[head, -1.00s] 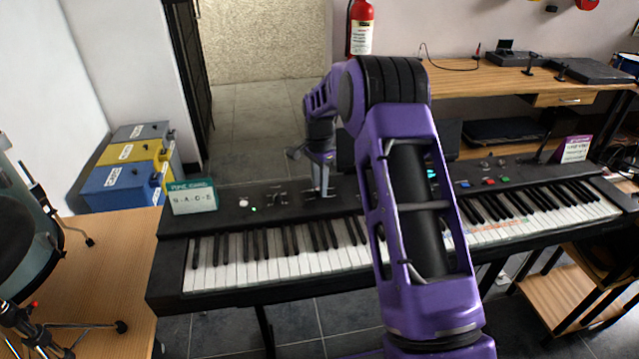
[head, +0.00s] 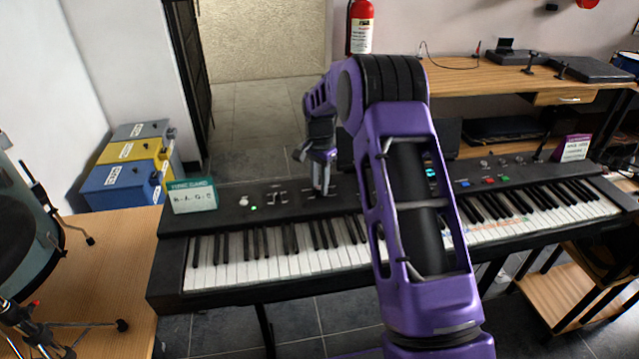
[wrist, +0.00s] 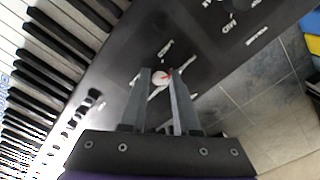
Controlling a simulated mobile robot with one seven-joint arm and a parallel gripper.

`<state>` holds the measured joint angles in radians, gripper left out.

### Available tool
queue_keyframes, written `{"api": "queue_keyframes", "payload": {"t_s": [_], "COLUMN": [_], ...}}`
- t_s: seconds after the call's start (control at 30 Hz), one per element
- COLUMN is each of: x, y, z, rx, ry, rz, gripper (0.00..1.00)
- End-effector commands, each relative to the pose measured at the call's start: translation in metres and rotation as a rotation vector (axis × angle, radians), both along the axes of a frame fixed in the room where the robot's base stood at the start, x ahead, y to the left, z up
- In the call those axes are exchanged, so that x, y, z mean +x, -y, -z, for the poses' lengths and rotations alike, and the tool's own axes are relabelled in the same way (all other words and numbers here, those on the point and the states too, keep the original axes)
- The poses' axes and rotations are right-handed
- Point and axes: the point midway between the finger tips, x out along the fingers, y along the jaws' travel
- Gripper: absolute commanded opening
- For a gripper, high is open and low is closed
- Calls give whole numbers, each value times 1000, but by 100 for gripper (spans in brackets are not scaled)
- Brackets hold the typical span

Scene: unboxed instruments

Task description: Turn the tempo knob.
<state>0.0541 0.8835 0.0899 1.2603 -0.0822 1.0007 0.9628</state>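The tempo knob (wrist: 160,77) is a small pale round knob with a red pointer mark. In the wrist view it sits between my two fingertips, on the black control panel of the keyboard (head: 290,195). My gripper (head: 321,188) points down at the panel, left of centre in the head view. In the wrist view my gripper (wrist: 160,74) has one finger on each side of the knob. The label beside the knob is too blurred to read. In the head view my fingers hide the knob.
Other small controls (wrist: 228,18) lie further along the panel. A white-and-green card (head: 192,197) stands at the panel's left end and a purple card (head: 575,148) at its right. White and black keys lie in front. Labelled cases (head: 125,170) stand behind left.

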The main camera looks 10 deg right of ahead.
Motion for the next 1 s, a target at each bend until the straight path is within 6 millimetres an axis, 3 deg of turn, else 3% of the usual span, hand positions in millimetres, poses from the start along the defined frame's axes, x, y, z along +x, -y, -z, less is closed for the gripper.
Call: {"api": "queue_keyframes", "payload": {"t_s": [0.03,0.13,0.17,0.43,0.57,0.67,1.0], "x": [0,0,0,0,0,1,1], "y": [0,0,0,0,0,0,0], "z": [-1,-1,-1,-1,-10,-27,-111], "rx": [0,1,1,0,0,-1,0], "ry": [2,1,1,0,1,3,5], "rz": [0,0,0,1,1,1,0], "gripper": [40,58,59,59,59,59,59]}}
